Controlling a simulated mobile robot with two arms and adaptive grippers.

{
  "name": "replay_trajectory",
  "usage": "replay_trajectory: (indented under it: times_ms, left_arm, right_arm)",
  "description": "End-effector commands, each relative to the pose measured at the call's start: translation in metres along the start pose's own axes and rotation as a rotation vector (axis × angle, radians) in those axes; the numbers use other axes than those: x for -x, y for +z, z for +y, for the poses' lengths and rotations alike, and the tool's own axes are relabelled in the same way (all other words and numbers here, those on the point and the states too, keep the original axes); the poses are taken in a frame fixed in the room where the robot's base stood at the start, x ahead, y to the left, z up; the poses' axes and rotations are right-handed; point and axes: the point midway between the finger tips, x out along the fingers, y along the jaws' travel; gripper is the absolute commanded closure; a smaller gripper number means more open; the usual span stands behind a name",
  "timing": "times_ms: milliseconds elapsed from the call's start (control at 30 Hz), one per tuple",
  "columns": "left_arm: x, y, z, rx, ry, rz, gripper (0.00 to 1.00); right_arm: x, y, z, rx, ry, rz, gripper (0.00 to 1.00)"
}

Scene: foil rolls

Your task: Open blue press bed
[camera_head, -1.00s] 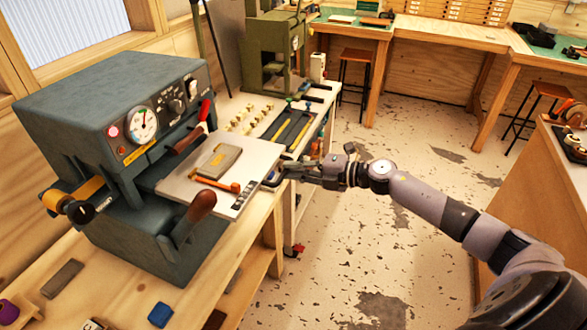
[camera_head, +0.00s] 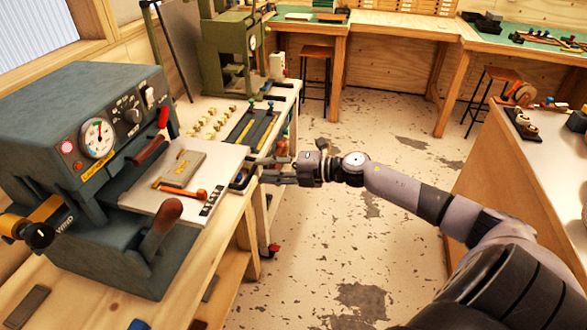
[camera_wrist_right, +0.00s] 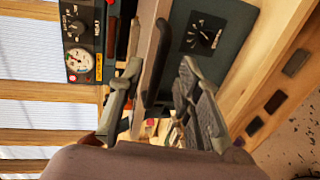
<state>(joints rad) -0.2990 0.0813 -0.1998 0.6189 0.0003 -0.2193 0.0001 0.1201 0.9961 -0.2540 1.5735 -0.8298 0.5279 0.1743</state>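The blue-grey press (camera_head: 75,110) stands on the wooden bench at left in the head view. Its pale flat bed (camera_head: 140,195) sticks out to the right, bearing a grey block (camera_head: 183,168) and an orange-handled tool (camera_head: 185,192). A dark handle (camera_head: 239,182) is on the bed's right edge. My right gripper (camera_head: 258,171) is open just right of this edge, its fingers spread at the handle. In the right wrist view, a dark bar (camera_wrist_right: 155,58) lies between the open fingers (camera_wrist_right: 158,88); contact cannot be told. My left gripper is out of view.
A brown-handled lever (camera_head: 160,228) rises in front of the bed. A green press (camera_head: 228,55) and small brass pieces (camera_head: 212,120) stand behind. A cabinet (camera_head: 510,160) stands at right. The floor (camera_head: 345,240) between it and the bench is open.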

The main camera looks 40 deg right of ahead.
Motion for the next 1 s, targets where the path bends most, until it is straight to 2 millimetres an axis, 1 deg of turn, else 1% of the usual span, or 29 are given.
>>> replay_trajectory:
  times_ms: [33,100,300,600,800,1000]
  left_arm:
    - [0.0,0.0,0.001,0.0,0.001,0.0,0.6]
    - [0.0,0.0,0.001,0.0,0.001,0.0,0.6]
    - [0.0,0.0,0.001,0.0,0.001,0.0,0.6]
    - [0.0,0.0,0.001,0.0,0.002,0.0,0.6]
    - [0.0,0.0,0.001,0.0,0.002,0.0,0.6]
    - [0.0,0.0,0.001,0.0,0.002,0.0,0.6]
  right_arm:
    - [0.009,0.0,-0.002,-0.001,-0.006,0.0,0.69]
    - [0.02,0.0,-0.003,-0.001,-0.006,0.0,0.69]
    - [0.049,0.0,-0.002,-0.001,-0.006,0.0,0.69]
    - [0.084,0.0,-0.002,-0.002,-0.004,0.0,0.69]
    - [0.096,0.0,-0.001,0.0,-0.001,0.0,0.69]
    - [0.099,0.0,0.0,0.001,-0.001,0.001,0.69]
